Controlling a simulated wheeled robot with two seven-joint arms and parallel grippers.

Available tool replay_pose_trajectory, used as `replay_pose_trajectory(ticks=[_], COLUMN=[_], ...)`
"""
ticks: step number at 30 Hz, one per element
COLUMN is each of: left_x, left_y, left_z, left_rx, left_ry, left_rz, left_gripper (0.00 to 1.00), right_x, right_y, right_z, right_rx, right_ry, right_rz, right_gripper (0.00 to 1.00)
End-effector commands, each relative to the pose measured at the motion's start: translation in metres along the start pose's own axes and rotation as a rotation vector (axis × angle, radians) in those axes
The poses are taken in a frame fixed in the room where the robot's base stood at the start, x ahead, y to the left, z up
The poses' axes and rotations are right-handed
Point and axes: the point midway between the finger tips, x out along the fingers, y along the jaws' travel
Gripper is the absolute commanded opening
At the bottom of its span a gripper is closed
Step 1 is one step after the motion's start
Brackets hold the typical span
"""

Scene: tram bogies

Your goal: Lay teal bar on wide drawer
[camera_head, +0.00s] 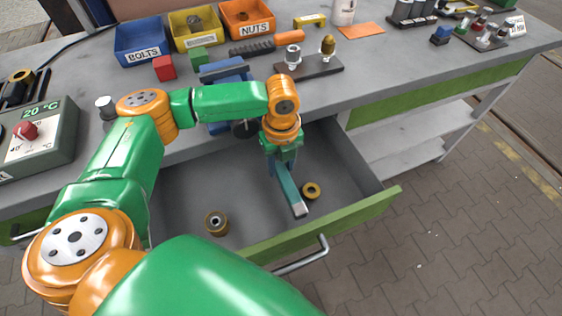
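The wide drawer (180,193) is pulled open below the bench top, with a green front and a grey inside. The teal bar (289,190) is long and narrow with a pale end, and it points down toward the drawer front. My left gripper (280,162) reaches down over the drawer and is shut on the bar's far end. The fingertips are partly hidden by the wrist and the bar. I cannot tell whether the bar touches the drawer floor. My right gripper is not in view.
In the drawer, a brass ring (312,190) lies just right of the bar and a brass bushing (216,223) stands to the left. A blue vise-like block (226,72) and a dark holder (322,68) with fittings stand on the bench. The drawer's right side is clear.

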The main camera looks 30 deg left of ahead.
Motion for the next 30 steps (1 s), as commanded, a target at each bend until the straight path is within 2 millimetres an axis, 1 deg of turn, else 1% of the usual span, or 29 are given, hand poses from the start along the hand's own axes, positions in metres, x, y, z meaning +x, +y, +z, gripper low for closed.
replay_pose_trajectory(ticks=[1,2,10,13,14,15,21,24,27,30], left_x=[0.000,0.000,0.000,-0.008,-0.013,-0.025,-0.086,-0.109,-0.125,-0.132], left_y=[0.000,0.000,0.000,0.000,-0.001,-0.001,-0.001,-0.001,-0.001,-0.001], left_z=[0.000,0.000,0.000,0.001,0.001,0.001,0.001,0.001,0.000,0.000], left_rx=[0.000,0.000,-0.001,-0.001,-0.002,-0.002,0.000,-0.001,-0.001,-0.001], left_ry=[0.000,0.000,0.000,-0.002,-0.004,-0.002,-0.001,-0.001,0.000,0.000], left_rz=[0.000,0.000,0.000,-0.002,-0.003,-0.003,-0.005,-0.003,-0.002,-0.001], left_gripper=[0.58,0.66,0.67,0.67,0.67,0.67,0.67,0.67,0.67,0.67], right_x=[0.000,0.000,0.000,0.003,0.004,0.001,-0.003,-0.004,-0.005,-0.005], right_y=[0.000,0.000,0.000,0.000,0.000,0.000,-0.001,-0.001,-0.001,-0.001], right_z=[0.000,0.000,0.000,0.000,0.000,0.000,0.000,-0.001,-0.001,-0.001], right_rx=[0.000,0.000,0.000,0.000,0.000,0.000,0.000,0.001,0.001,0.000], right_ry=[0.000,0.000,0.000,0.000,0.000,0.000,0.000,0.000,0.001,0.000], right_rz=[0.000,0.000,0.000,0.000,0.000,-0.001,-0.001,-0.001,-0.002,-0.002], right_gripper=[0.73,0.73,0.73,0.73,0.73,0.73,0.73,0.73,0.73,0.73])
